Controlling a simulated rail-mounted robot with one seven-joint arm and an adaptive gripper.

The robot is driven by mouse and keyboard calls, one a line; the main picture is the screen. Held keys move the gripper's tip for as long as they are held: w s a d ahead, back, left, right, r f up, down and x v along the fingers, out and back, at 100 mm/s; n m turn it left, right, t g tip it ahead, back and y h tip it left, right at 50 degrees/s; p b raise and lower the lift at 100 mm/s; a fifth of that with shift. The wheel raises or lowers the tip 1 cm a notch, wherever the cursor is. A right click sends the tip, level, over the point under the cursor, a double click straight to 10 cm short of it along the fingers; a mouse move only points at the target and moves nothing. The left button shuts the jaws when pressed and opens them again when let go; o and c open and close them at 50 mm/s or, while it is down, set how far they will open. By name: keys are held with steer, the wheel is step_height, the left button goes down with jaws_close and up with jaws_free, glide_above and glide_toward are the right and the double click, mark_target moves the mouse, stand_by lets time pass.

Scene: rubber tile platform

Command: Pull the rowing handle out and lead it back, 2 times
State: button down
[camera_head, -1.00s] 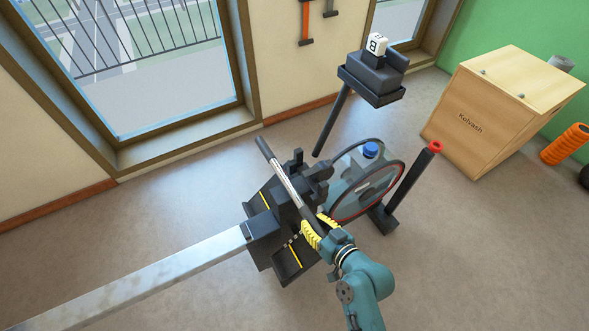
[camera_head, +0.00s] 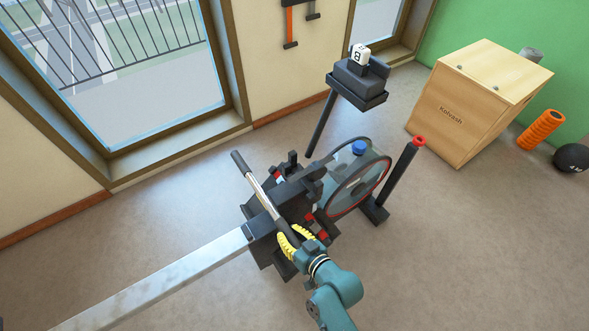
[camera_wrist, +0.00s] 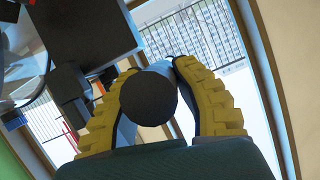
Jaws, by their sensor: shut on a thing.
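The rowing handle (camera_head: 262,195), a bar with dark grips and a silvery middle, lies crosswise above the front of the rowing machine. My gripper (camera_head: 294,238), with yellow ribbed fingers, is shut on the handle's near dark grip. In the wrist view the dark round end of the handle (camera_wrist: 148,98) sits between the two yellow fingers of my gripper (camera_wrist: 155,68). The machine's flywheel (camera_head: 358,187) with a red rim stands to the right of the handle. The silvery rail (camera_head: 160,281) runs to the lower left. The handle's strap cannot be made out.
A dark console (camera_head: 359,84) on a slanted post stands behind the flywheel. A dark upright post with a red top (camera_head: 404,170) stands to its right. A wooden box (camera_head: 470,105), an orange roller (camera_head: 541,130) and a dark ball (camera_head: 572,157) are farther right. Floor beside the rail is clear.

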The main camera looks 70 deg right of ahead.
steer(key=w+a+p, duration=0.5)
steer(key=a+p, duration=0.4)
steer(key=p, duration=0.8)
steer(key=shift+w+a+f, duration=0.25)
steer(key=shift+w+a, duration=0.1)
steer(key=w+a, duration=0.5)
steer(key=a, duration=0.3)
steer(key=shift+w+a, duration=0.25)
steer(key=shift+a, duration=0.1)
